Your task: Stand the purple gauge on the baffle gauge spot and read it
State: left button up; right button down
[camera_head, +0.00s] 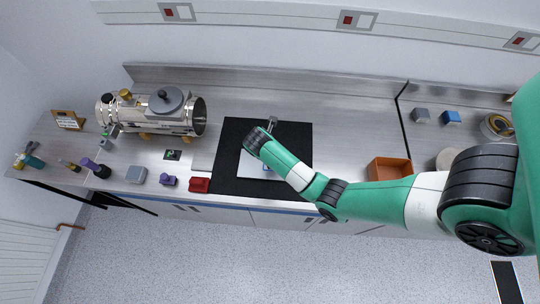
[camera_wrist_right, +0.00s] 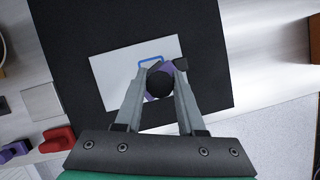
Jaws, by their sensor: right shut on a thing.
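The purple gauge (camera_wrist_right: 149,97), with a round black top, is between the fingers of my right gripper (camera_wrist_right: 160,88) in the right wrist view. The gripper is shut on it. Below lies a white plate (camera_wrist_right: 108,75) with a blue outline (camera_wrist_right: 150,60); the gauge overlaps the near part of this outline. I cannot tell whether the gauge touches the plate. In the head view my right wrist covers the gauge and most of the white plate (camera_head: 250,162). My left gripper is not in view.
The plate lies on a black mat (camera_head: 230,140). To its left are a red block (camera_head: 199,185), a small purple object (camera_head: 168,180) and a grey block (camera_head: 136,174). A metal cylinder chamber (camera_head: 150,118) stands behind these. An orange tray (camera_head: 389,169) is at right.

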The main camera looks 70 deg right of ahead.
jog(key=shift+w+d+f, duration=0.4)
jog(key=shift+f, duration=0.15)
jog(key=shift+w+d+f, duration=0.15)
jog(key=shift+f, duration=0.15)
jog(key=shift+f+b, duration=0.4)
jog(key=shift+f, duration=1)
jog(key=shift+f, duration=0.1)
jog(key=c, duration=0.5)
grip_release()
